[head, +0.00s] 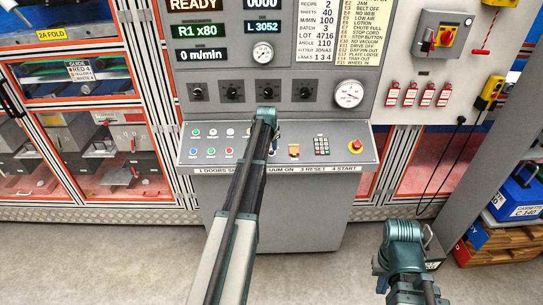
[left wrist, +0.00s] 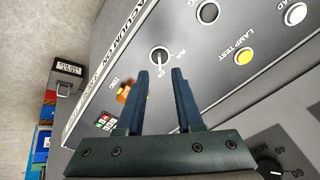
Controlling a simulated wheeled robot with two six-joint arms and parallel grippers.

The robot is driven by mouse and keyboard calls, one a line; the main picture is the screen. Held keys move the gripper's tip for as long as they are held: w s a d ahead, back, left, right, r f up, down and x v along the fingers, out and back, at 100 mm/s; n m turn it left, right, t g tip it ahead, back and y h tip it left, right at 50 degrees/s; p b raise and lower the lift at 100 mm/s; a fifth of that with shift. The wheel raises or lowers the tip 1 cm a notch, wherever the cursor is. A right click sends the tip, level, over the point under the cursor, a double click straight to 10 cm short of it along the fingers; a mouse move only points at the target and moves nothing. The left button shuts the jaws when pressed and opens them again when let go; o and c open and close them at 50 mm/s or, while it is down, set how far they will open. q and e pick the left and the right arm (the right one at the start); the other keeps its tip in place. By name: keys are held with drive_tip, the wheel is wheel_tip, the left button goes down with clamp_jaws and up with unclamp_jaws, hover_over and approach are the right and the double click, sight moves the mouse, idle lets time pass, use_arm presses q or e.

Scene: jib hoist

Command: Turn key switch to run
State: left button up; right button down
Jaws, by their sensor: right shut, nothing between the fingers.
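The key switch (left wrist: 160,56) is a round dark knob with a pale rim on the sloping grey console (head: 300,170). Small lettering beside it seems to include RUN. My left gripper (left wrist: 160,76) is open and empty in the left wrist view, its two dark fingertips just short of the switch in the picture. I cannot tell whether they touch it. In the head view my left gripper (head: 265,117) is over the middle of the console, and its arm hides much of the switch area. My right gripper (head: 400,232) is low at the right, away from the console; its fingertips are not clear.
An orange switch (head: 293,150), a keypad (head: 321,145) and a red stop button (head: 355,146) sit right of my left gripper. A yellow lamp-test button (left wrist: 243,57) is close by. The upright panel with gauges (head: 348,94) rises behind. Blue and wooden crates (head: 518,196) stand at right.

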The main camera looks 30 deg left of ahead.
sight(272, 151)
use_arm(q)
drive_tip(key=b+x, duration=0.3)
drive_tip(key=x, duration=0.1)
drive_tip(key=shift+w+f, duration=0.1)
drive_tip(key=shift+f, duration=0.15)
drive_tip(key=shift+c, duration=0.3)
clamp_jaws()
idle(0.9)
